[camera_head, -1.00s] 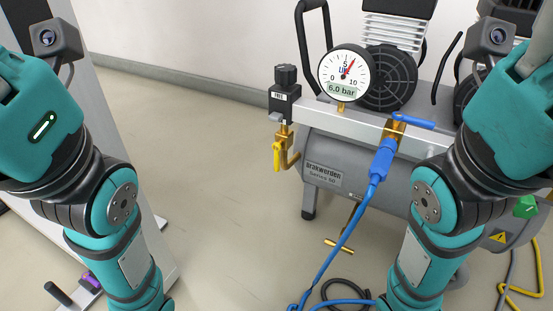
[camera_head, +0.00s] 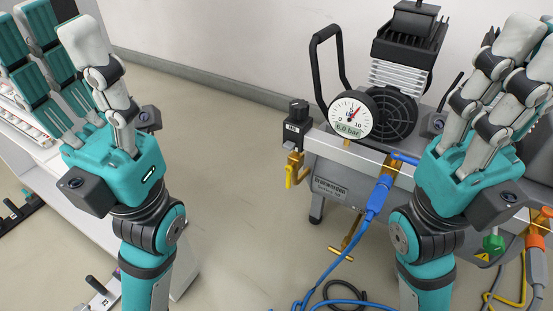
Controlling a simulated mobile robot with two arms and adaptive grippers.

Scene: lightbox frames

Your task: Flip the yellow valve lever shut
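The yellow valve lever (camera_head: 290,174) hangs down on a small brass valve (camera_head: 297,160) below the black regulator (camera_head: 297,125) at the compressor's left end. My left gripper (camera_head: 58,32) is raised at the far left with its fingers spread, empty and well apart from the lever. My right gripper (camera_head: 520,55) is raised at the right, in front of the compressor's right part, with its fingers extended upward and nothing visible in it. Its far finger is mostly hidden. Neither gripper touches the valve.
The gauge (camera_head: 350,116) reads 6.0 bar. A blue lever (camera_head: 405,158) and blue hose (camera_head: 375,200) sit right of the yellow lever, with a black handle (camera_head: 318,75) above. A white cabinet (camera_head: 75,205) stands left. The floor (camera_head: 240,190) between is clear.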

